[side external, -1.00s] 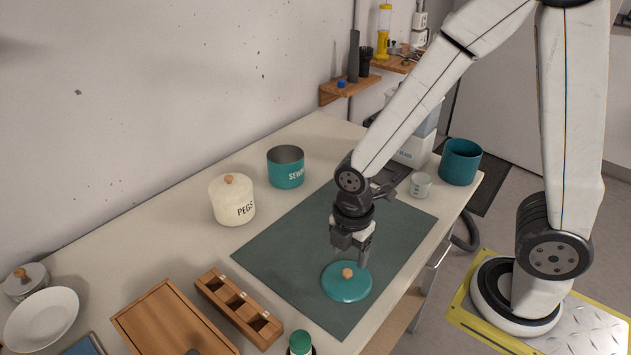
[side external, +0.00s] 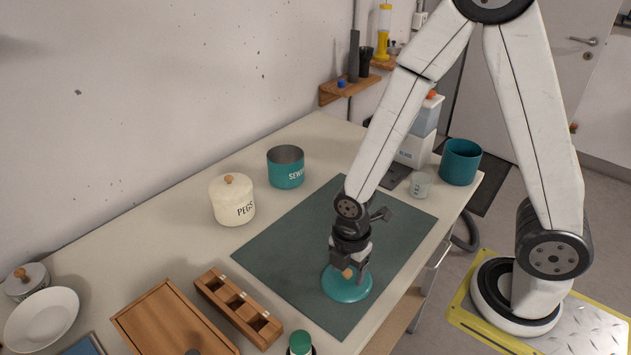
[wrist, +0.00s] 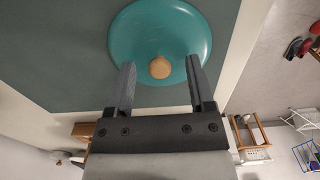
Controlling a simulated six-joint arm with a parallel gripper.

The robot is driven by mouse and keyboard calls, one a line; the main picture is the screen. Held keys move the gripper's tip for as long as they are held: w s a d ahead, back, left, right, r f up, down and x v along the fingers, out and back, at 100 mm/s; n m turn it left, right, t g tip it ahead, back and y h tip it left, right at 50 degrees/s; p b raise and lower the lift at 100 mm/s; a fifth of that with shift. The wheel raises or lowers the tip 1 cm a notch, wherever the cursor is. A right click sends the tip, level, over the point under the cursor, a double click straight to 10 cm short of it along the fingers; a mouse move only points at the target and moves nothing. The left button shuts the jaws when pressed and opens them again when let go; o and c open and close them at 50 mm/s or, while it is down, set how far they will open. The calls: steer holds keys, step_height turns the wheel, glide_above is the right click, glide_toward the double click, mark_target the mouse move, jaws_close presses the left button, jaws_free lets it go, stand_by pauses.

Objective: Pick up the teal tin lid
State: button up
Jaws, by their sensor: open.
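The teal tin lid (side external: 347,288) lies on the dark green mat (side external: 300,262), its round wooden knob facing up. My gripper (side external: 348,274) is open and low over the lid, with its fingers around the knob's level in the side view. In the wrist view the lid (wrist: 165,28) fills the top middle, and the wooden knob (wrist: 160,67) shows between the two spread fingertips of my gripper (wrist: 160,68). The fingers stand apart from the knob on both sides. Whether the fingertips touch the lid's top cannot be told.
A teal SEWING tin (side external: 286,168) without a lid and a cream PEGS tin (side external: 232,200) stand beyond the mat. A wooden three-slot box (side external: 238,306) lies left of it. A small cup (side external: 420,186) and a teal pot (side external: 460,162) stand at the right end.

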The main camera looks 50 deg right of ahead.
mark_target(347, 271)
steer(key=shift+c, duration=0.2)
stand_by(0.3)
jaws_close()
steer(key=shift+r, duration=0.1)
step_height(347, 271, up, 10)
stand_by(1.1)
steer(key=shift+w, duration=0.1)
stand_by(0.5)
